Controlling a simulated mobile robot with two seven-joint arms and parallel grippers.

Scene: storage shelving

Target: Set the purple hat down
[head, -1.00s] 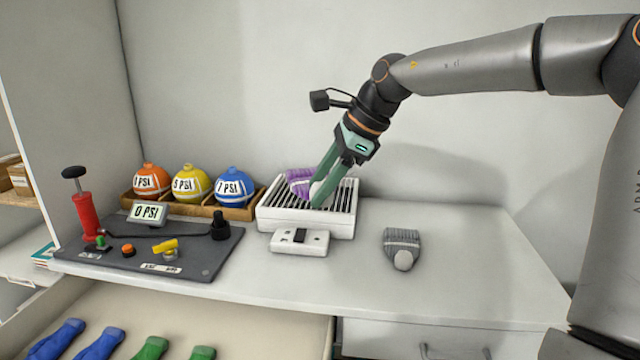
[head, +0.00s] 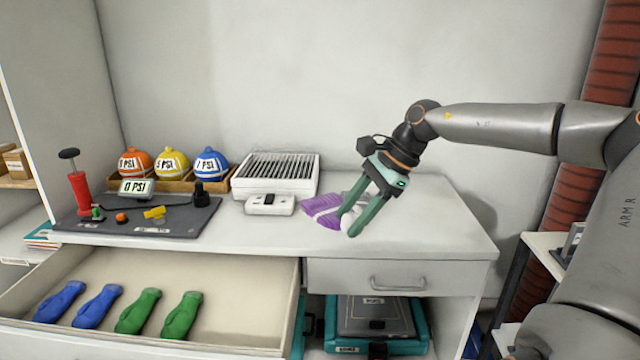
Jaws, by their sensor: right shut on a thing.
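The purple hat (head: 322,203), with a pale band and a white pompom, is held between the green fingers of my right gripper (head: 350,223). It is at the counter (head: 425,225), to the right of the white slatted box. I cannot tell whether the hat touches the surface. A bit of pale grey shows behind the fingers, where a grey hat seems to lie mostly hidden. My left gripper is not in view.
The white slatted box (head: 272,190) has a small white switch unit (head: 270,205) in front. A dark mat (head: 120,223) with a red pump (head: 80,192) is at the left. An open drawer (head: 160,270) holds blue and green gloves. The counter's right part is clear.

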